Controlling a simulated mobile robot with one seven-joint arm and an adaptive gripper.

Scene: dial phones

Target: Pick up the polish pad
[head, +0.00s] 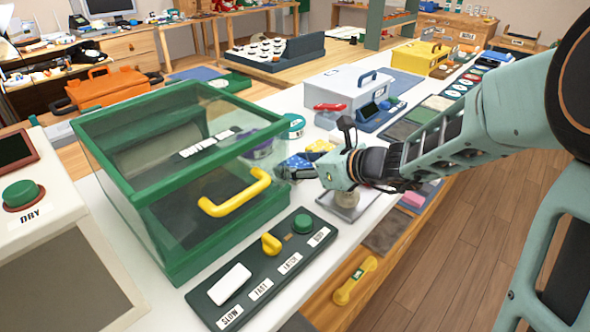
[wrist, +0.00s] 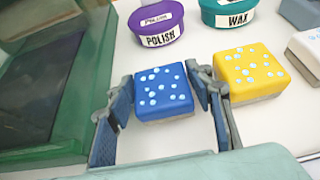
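A blue pad with pale dots and a grey underside (wrist: 163,93) lies on the white counter, in front of the purple tin labelled POLISH (wrist: 158,24). No label shows on the pad itself. My gripper (wrist: 158,80) is open, with its fingers on the left and right of the blue pad. The right finger is very close to the pad and a small gap shows on the left; I cannot tell whether either touches. In the head view, my gripper (head: 297,166) is low over the counter beside the green-framed case, partly hiding the blue pad.
A yellow pad (wrist: 250,72) sits just right of the right finger, in front of the teal WAX tin (wrist: 229,10). A whitish pad (wrist: 306,52) is farther right. The green-framed clear case (head: 180,165) with a yellow handle stands close on the left. A switch panel (head: 262,270) lies in front.

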